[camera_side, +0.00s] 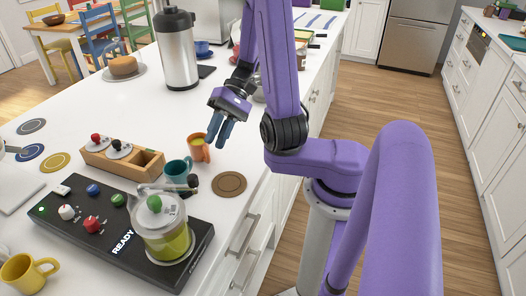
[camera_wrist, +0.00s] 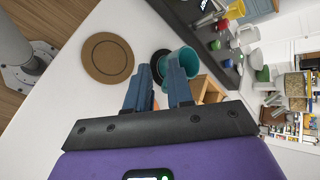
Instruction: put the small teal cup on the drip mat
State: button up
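A round brown mat (camera_side: 229,184), which looks like the drip mat, lies bare near the counter's front edge. In the wrist view this mat (camera_wrist: 106,59) is left of the cup. My gripper (camera_side: 219,142) is above the counter, pointing down, behind and right of the cup in the side view. Its blue fingers (camera_wrist: 158,72) are apart with nothing held between them.
An orange cup (camera_side: 199,148) stands close to the teal cup, below my fingers. The glass jug (camera_side: 164,229) on the black machine (camera_side: 110,229) and the wooden box (camera_side: 122,159) crowd the left side.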

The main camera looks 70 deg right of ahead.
jog(key=s+a+r+n+h, duration=0.1)
jog(key=s+a+n+h, duration=0.2)
jog(key=n, duration=0.7)
jog(key=s+a+r+n+g+h, duration=0.1)
jog(key=s+a+r+n+h, duration=0.1)
jog(key=s+n+h, duration=0.5)
jog(key=s+n, duration=0.3)
jog(key=s, duration=0.1)
jog(key=shift+a, duration=0.4)
dwell(1.2)
